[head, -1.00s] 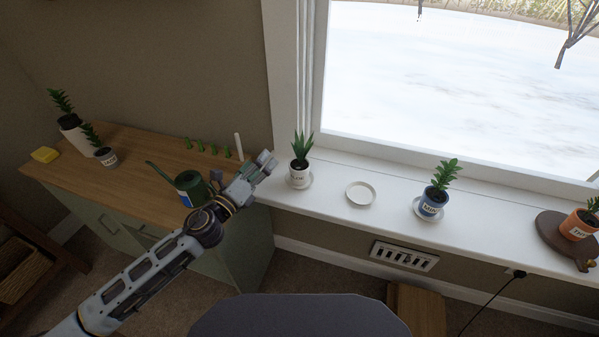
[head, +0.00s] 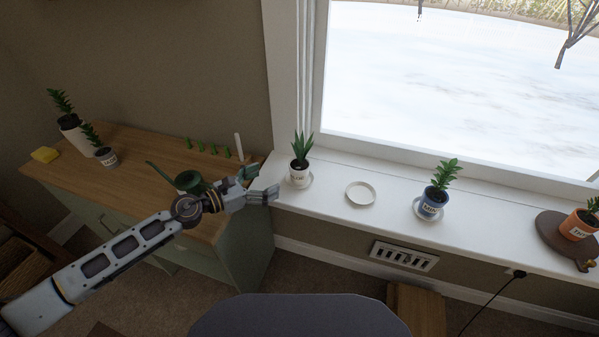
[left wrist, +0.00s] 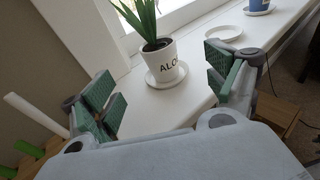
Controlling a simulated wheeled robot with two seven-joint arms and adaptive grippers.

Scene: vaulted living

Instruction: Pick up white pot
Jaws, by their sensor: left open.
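A white pot (head: 299,176) with dark lettering and a spiky green plant stands upright on a white saucer (head: 309,183) at the left end of the windowsill. My right gripper is not in view.
An empty saucer (head: 360,193), a blue pot (head: 431,204) and an orange pot (head: 577,226) stand along the sill (head: 390,212). A wooden cabinet (head: 140,180) on the left holds a green watering can (head: 189,181), a white stick (head: 239,147) and other potted plants.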

